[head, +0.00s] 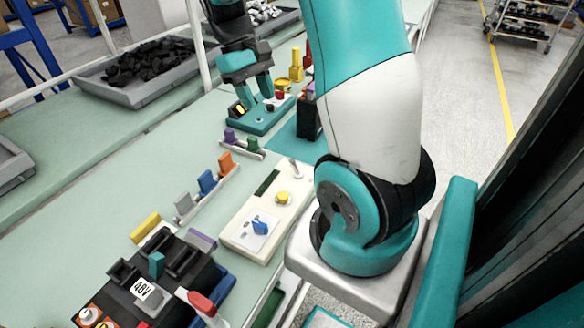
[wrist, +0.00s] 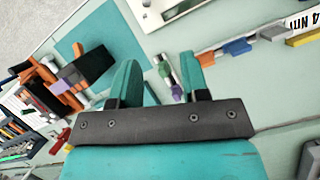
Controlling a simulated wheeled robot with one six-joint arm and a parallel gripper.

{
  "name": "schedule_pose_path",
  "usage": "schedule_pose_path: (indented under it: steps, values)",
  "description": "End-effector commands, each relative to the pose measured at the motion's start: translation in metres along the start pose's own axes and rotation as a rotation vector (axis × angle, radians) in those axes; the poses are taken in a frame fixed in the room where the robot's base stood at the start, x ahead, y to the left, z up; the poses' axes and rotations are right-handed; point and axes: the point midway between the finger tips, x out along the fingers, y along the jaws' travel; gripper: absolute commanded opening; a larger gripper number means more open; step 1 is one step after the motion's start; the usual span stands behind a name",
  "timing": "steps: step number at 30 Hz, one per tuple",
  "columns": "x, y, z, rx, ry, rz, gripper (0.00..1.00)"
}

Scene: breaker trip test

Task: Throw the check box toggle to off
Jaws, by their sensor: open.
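My gripper (head: 254,90) is open and empty in the head view. Its two fingers point down above a small teal box (head: 262,124) with a yellow lamp and small dark and red parts on top. A cream box (head: 240,232) stands nearer, with a yellow button (head: 283,198), a blue lever (head: 260,228) and a pale upright post (head: 296,168). I cannot tell which box is the check box, nor any toggle's position. In the wrist view my open gripper (wrist: 158,60) has small green and purple blocks (wrist: 177,93) behind its fingers.
A black 48V unit (head: 148,290) with a red handle (head: 202,304) is at the near left. Orange (head: 228,162) and blue blocks (head: 207,182) stand in a rail. A dark block (head: 308,118) stands on a teal mat.

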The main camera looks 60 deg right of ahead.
Motion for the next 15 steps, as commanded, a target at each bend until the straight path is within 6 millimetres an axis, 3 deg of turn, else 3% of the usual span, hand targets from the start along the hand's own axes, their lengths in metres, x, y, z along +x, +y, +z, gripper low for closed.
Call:
schedule_pose_path:
  steps: [1,4,8,15]
  values:
    - [0.008,0.013,-0.003,0.04,-0.028,-0.004,0.42]
    - [0.016,0.025,-0.004,0.077,-0.053,-0.005,0.42]
    - [0.032,0.026,-0.002,0.079,-0.059,-0.005,0.42]
    - [0.086,0.026,0.002,0.078,-0.06,-0.006,0.42]
